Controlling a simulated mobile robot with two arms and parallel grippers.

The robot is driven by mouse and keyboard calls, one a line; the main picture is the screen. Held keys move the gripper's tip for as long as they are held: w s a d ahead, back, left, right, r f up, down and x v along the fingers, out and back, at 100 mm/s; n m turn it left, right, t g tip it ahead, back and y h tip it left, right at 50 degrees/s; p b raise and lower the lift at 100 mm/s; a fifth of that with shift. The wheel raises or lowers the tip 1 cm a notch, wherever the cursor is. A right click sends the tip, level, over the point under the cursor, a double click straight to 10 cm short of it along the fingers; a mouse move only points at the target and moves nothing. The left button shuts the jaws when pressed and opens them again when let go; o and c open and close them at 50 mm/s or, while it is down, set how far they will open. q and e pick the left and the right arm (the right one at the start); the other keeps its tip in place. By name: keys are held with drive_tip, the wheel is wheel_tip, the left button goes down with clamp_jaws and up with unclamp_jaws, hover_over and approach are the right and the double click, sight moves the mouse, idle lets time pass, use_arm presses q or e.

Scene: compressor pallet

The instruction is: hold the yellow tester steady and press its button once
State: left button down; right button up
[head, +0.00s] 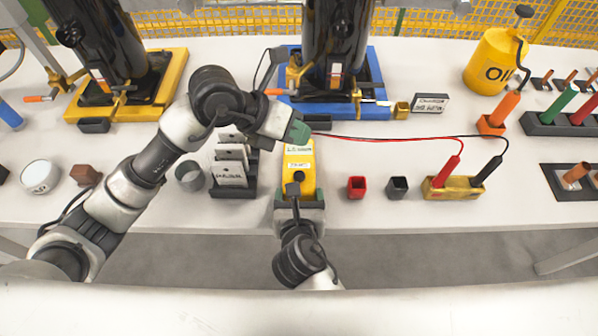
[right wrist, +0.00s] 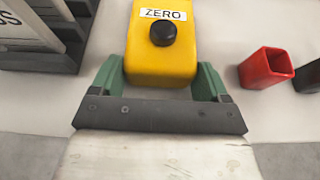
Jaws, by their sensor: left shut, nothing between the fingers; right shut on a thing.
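The yellow tester (head: 301,182) lies on the white table, its long side pointing away from me. Its near end also shows in the right wrist view (right wrist: 140,65), with a round black button (right wrist: 163,32) below a "ZERO" label. My right gripper (right wrist: 160,80) is shut on this near end, one green finger on each side. My left gripper (head: 300,132) is shut and empty at the tester's far end, covering part of it in the head view. I cannot tell whether it touches the tester.
A black rack (head: 219,190) with white cards stands close left of the tester. A red cup (head: 356,187) and a dark cup (head: 397,187) stand to the right. Red and black leads run to a yellow block (head: 453,188). A blue pallet (head: 372,85) lies behind.

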sight(297, 173)
use_arm(q)
drive_tip(key=shift+f, duration=4.4)
drive_tip(key=shift+f, duration=0.4)
drive_tip(key=shift+f, duration=0.6)
drive_tip(key=shift+r, duration=1)
drive_tip(key=shift+r, duration=2.55)
